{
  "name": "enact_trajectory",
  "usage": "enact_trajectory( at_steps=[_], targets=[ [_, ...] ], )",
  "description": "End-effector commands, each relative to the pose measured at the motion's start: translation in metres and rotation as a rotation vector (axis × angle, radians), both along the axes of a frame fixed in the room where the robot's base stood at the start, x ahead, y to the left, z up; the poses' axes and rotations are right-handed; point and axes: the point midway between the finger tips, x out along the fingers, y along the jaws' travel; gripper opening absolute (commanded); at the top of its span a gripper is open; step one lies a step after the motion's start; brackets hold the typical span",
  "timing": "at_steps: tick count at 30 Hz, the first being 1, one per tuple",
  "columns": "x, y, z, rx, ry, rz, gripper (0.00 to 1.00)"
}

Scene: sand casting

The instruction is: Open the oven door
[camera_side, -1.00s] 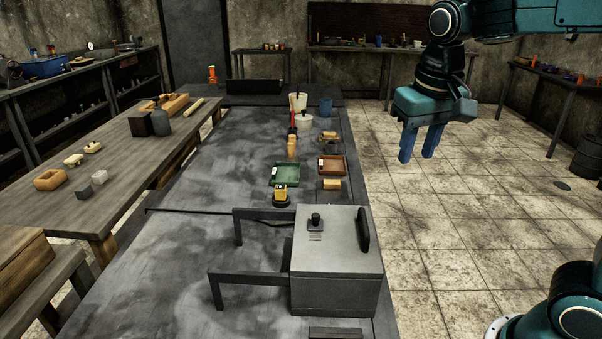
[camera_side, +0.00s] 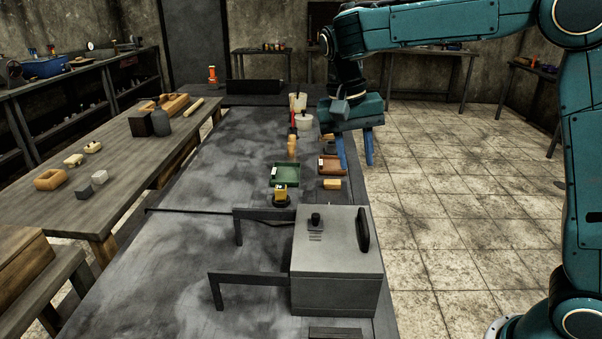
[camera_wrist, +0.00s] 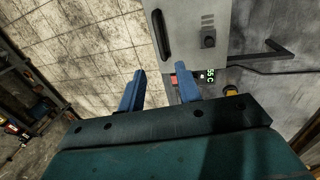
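The oven is a grey metal box (camera_side: 335,282) at the near end of the dark bench. Its top face carries a black bar handle (camera_side: 362,230) at the right edge and a small dark knob (camera_side: 315,219). In the wrist view the oven (camera_wrist: 203,22) is at the top, with the handle (camera_wrist: 161,34) on its left edge. The door looks shut. My gripper (camera_side: 355,165) has two blue fingers, apart and empty, above the bench's right edge, beyond the oven. In the wrist view the open fingers (camera_wrist: 160,88) point toward the oven, short of the handle.
A green tray (camera_side: 285,183) and a brown tray (camera_side: 344,166) lie on the bench beyond the oven. Dark brackets (camera_side: 262,278) stand left of the oven. A green "55 C" display (camera_wrist: 208,76) shows in the wrist view. The tiled floor right of the bench is clear.

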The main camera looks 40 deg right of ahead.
Motion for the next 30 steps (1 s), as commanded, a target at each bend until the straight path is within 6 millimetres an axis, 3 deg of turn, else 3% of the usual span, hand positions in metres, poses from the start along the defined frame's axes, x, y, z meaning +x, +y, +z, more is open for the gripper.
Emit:
enact_trajectory(
  at_steps=[17,30],
  targets=[
    [-0.004,-0.005,-0.025,-0.001,0.000,0.002,0.34],
    [-0.013,-0.013,-0.090,0.000,0.003,0.001,0.34]
  ],
)
